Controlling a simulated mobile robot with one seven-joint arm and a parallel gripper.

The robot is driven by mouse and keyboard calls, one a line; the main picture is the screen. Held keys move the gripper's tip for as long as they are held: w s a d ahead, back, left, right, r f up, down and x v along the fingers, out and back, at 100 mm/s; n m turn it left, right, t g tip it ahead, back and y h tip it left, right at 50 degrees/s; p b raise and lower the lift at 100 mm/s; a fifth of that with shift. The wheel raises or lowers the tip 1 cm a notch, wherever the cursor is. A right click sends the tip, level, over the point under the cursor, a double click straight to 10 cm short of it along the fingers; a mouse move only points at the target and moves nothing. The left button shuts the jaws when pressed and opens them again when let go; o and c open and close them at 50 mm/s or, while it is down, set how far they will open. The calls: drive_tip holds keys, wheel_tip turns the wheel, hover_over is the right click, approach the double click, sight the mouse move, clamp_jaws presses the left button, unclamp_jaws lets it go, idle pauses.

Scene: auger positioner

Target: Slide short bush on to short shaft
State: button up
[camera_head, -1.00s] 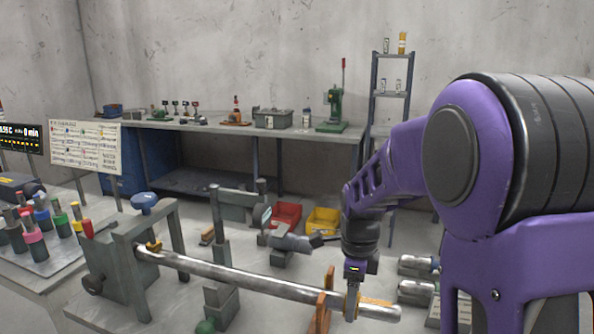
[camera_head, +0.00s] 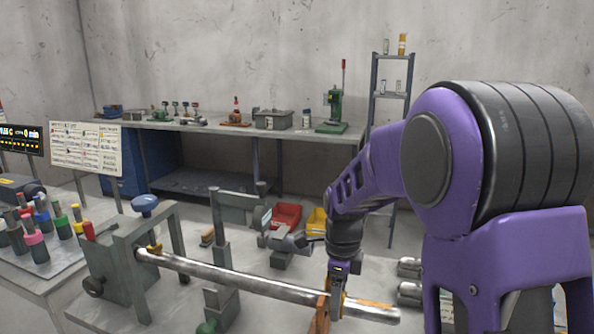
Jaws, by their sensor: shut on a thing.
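A long silver shaft (camera_head: 230,276) runs from a grey frame at left down to the lower right; I take it for the short shaft. Its right end is free, with an orange patch near it. My gripper (camera_head: 337,304) points down at the shaft near that end, just right of and close against an upright tan support (camera_head: 322,312). The jaws are shut at the shaft. The piece between them, apparently the short bush, is too small and hidden to make out. I cannot tell how it sits around the shaft.
The grey frame (camera_head: 128,240) has a blue knob (camera_head: 145,205). A grey post (camera_head: 221,245) stands behind the shaft. Silver cylinders (camera_head: 410,267) lie to the right. Red (camera_head: 286,215) and yellow (camera_head: 317,221) bins are behind. Coloured pegs stand on the left table.

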drive_tip(key=shift+w+a, duration=0.1)
drive_tip(key=shift+a, duration=0.2)
drive_tip(key=o, duration=1.5)
